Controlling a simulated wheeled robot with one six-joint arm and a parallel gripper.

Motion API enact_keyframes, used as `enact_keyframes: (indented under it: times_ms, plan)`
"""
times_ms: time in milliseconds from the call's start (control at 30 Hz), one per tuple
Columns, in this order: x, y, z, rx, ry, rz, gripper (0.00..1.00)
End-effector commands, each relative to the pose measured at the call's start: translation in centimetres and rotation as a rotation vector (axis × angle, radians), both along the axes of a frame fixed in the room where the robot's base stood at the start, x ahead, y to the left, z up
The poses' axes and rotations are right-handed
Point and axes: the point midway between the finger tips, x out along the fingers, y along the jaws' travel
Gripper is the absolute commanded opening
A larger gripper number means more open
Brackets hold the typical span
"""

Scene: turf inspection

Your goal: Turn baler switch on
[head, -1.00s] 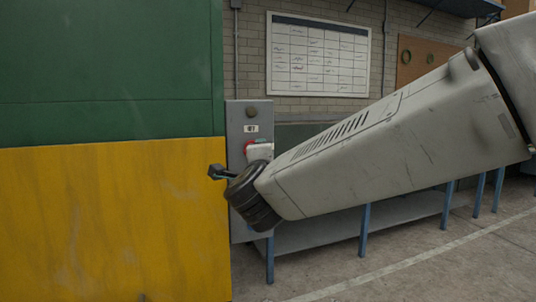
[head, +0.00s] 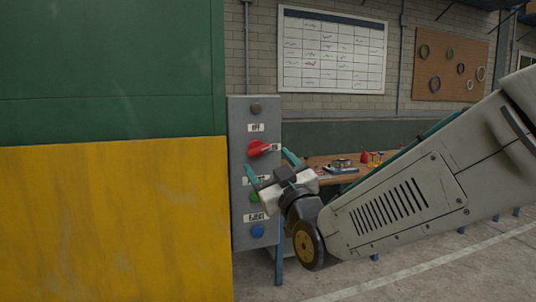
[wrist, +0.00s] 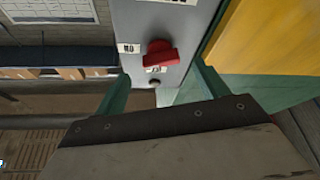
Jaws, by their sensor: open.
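The baler (head: 110,215) is a large green and yellow body filling the left of the head view. A grey control panel (head: 240,213) stands at its right edge. The red rotary switch (head: 257,148) sits on the panel's upper part, its handle pointing sideways to the right, with a label above it. The switch also shows in the wrist view (wrist: 160,54), ahead of my fingers. My gripper (head: 270,163) is open and empty, its green fingers in front of the panel beside and just below the switch. It partly hides the labels and the green button.
A green button (head: 255,197) and a blue button (head: 257,231) sit lower on the panel, and a dark round knob (head: 255,108) at its top. A workbench (head: 325,161) with small tools stands behind my arm. The floor at lower right is clear.

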Motion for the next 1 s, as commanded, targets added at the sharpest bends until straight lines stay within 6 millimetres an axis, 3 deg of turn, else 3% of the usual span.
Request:
enact_keyframes:
  times_ms: [300, 633, 667, 800, 1000]
  plan:
    - [3.6, 1.8, 1.5, 0.002, 0.001, 0.003, 0.73]
    - [4.1, 2.0, 1.8, 0.002, 0.001, 0.003, 0.73]
    - [4.1, 2.0, 1.8, 0.002, 0.001, 0.003, 0.7]
    - [4.1, 2.0, 1.8, 0.002, 0.001, 0.002, 0.31]
    - [4.1, 2.0, 1.7, 0.037, 0.013, 0.003, 0.28]
